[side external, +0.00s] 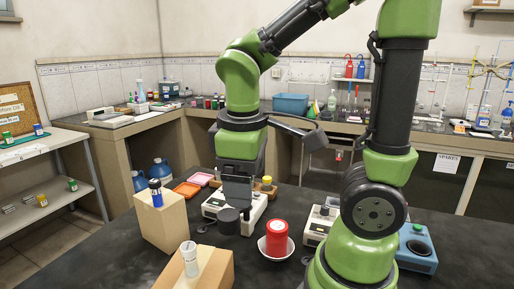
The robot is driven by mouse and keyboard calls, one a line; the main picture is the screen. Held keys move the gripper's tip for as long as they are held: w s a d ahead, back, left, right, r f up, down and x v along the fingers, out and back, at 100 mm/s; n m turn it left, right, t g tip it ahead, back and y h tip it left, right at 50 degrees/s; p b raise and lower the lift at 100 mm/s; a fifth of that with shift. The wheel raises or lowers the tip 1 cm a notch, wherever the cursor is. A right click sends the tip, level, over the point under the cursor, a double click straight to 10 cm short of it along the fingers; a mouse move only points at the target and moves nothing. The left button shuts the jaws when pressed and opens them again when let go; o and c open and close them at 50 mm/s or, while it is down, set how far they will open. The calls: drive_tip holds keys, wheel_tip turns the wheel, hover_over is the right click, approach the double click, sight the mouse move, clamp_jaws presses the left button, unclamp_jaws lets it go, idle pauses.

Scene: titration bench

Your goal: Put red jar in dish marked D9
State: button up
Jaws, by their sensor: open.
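The red jar (277,236) stands upright in a small white dish (289,252) on the dark bench top, right of centre. The dish's rim shows around the jar's lower part. I cannot read any marking on the dish, so I cannot tell if it is D9. My gripper (237,194) is up and to the left of the jar, apart from it, pointing down. It is open, with nothing seen between its jaws; its fingertips are dark and hard to make out against the equipment behind.
Two cardboard boxes stand at the front left, one bearing a blue-and-black jar (155,194), the other a white container (188,258). A blue device (416,249) stands at right. Bare bench lies in front of the dish.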

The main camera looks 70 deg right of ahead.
drive_tip(key=s+a+r+m+t+y, duration=0.3)
drive_tip(key=r+m+t, duration=0.3)
drive_tip(key=r, duration=0.1)
drive_tip(key=shift+s+a+t+y, duration=0.25)
drive_tip(key=shift+a+t+y, duration=0.05)
idle(0.8)
